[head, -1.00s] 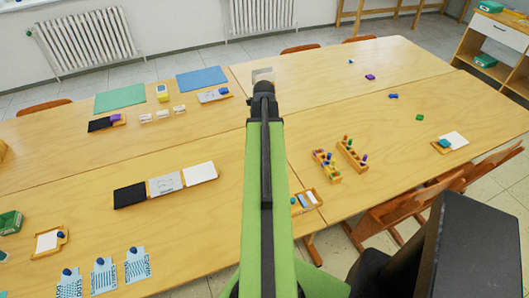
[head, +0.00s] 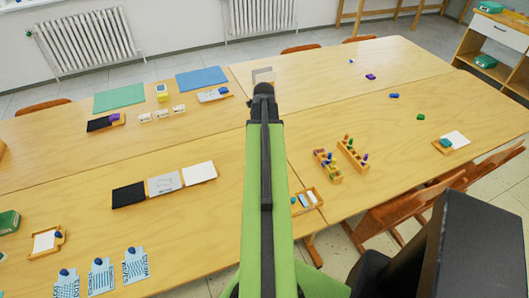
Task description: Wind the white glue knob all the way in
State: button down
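My green and black arm runs up the middle of the head view. Its dark end (head: 263,90) is over the far part of the tables; the fingers cannot be made out, so I cannot tell whether my gripper is open or shut. I cannot make out a white glue knob for certain. A small wooden tray (head: 318,206) just right of my arm holds small blue and white pieces, too small to identify. A small yellow thing (head: 162,98) stands at the back left, between the green and blue mats.
Wooden blocks with coloured pegs (head: 353,155) stand right of my arm. Black, grey and white sheets (head: 199,173) lie to its left. Blue patterned cards (head: 134,270) lie at the front left. Chairs (head: 391,215) stand along the right edge. Broad tabletop areas are bare.

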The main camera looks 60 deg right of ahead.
jog(key=shift+f, duration=0.2)
jog(key=shift+r, duration=0.15)
jog(key=shift+r+p, duration=0.4)
jog(key=shift+c, duration=2)
grip_release()
